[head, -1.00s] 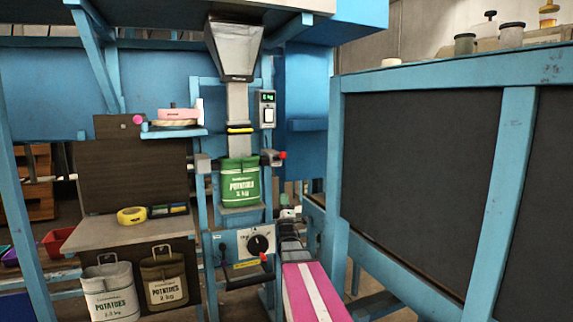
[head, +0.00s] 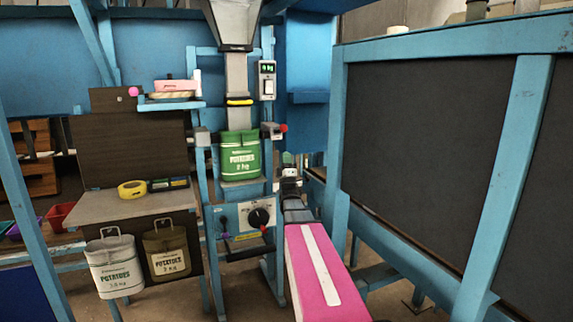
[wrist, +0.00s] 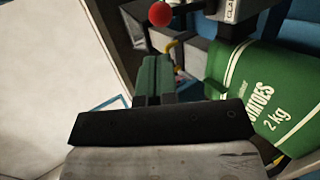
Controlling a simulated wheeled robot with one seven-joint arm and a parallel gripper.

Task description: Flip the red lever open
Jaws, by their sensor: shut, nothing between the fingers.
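The red lever shows as a red ball knob (head: 283,128) at the right end of the clamp bar, beside the top of the green potato sack (head: 239,160). In the wrist view the red ball (wrist: 160,13) is at the top edge, next to a grey block with partly cut-off lettering. The green sack (wrist: 270,95) fills the right of that view. My gripper (wrist: 155,68) is shut and empty, pointing toward the ball with a visible gap. In the head view my arm reaches up from the bottom, its end below and right of the sack.
A control panel with a black dial (head: 258,217) sits below the sack. A metal chute (head: 236,65) comes down above it. A blue frame with dark panels (head: 425,150) closes off the right. A bench with yellow tape (head: 131,189) stands at the left.

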